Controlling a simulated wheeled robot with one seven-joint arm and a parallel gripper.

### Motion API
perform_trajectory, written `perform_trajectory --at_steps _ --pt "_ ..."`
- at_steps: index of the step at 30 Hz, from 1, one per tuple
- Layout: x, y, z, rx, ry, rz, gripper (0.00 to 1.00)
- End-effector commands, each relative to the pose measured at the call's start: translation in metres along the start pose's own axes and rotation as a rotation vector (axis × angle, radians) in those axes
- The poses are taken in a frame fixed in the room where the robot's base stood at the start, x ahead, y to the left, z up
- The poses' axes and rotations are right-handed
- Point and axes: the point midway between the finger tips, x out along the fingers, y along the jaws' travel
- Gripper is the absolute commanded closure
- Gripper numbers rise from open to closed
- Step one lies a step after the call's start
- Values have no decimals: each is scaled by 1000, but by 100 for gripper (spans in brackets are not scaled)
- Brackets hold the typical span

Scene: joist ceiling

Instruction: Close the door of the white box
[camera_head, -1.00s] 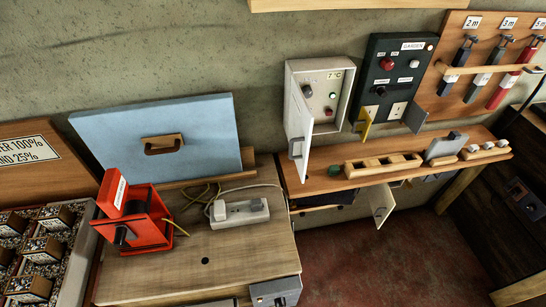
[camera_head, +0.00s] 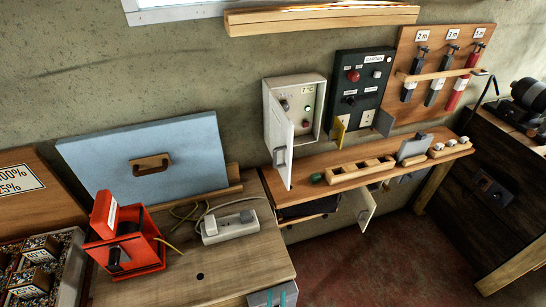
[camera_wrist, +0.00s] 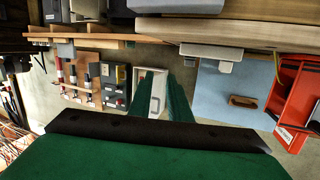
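The white box (camera_head: 322,100) is mounted on the wall above the wooden shelf. Its door (camera_head: 279,130) stands wide open, swung out from the left side toward me, with a grey handle (camera_head: 279,156) on it. Knobs and a green button show inside. The white box also shows in the upside-down wrist view (camera_wrist: 150,78), partly hidden by my fingers. My gripper (camera_wrist: 160,92) has two green fingers with a gap between them, empty. It is well short of the box and touches nothing there. Teal fingers show at the head view's bottom edge.
A dark GARDEN box (camera_head: 362,75) with a small open yellow flap is right of the white box. The shelf (camera_head: 225,152) below holds a wooden holder. The workbench (camera_head: 235,270) carries a red device (camera_head: 125,245), a power strip (camera_head: 230,226) and a blue panel (camera_head: 150,140).

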Motion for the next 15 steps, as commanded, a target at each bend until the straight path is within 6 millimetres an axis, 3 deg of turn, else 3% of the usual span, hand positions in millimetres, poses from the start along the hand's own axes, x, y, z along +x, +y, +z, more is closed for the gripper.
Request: perform_trajectory --at_steps 1,6,15 --pt "19 0 -12 4 19 -2 83" --pt "69 -2 -47 14 50 -21 83" --pt "142 -8 -131 -2 107 -80 83"
